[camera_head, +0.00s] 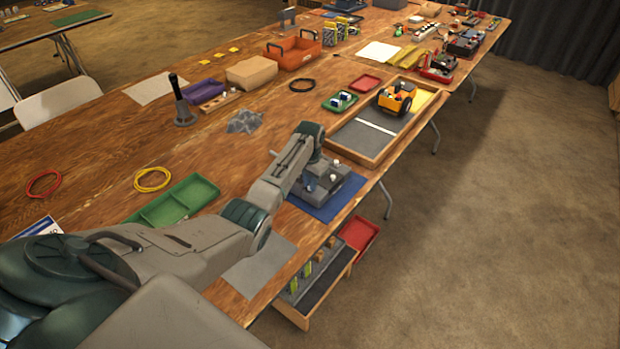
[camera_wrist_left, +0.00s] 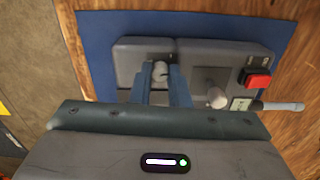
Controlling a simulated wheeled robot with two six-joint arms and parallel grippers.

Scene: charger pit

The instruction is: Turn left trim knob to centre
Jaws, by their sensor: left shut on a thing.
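A grey control box (camera_wrist_left: 222,62) lies on a blue mat (camera_wrist_left: 95,50) in the left wrist view. A pale round knob (camera_wrist_left: 160,70) stands on the left part of the box, between the fingers of my left gripper (camera_wrist_left: 161,82), which is shut on it. The exact angle of the knob is hard to tell. In the head view the box (camera_head: 335,180) sits on its blue mat (camera_head: 325,208) near the table's right edge, partly hidden by my left arm and gripper (camera_head: 310,182). My right gripper is not in view.
A pale-tipped stick (camera_wrist_left: 217,98), a red button (camera_wrist_left: 257,81) and a grey lever (camera_wrist_left: 283,106) are on the box's right side. A wooden tray (camera_head: 363,155) with a yellow toy vehicle (camera_head: 396,98) stands beyond the mat. A green tray (camera_head: 173,205) lies left of my arm.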

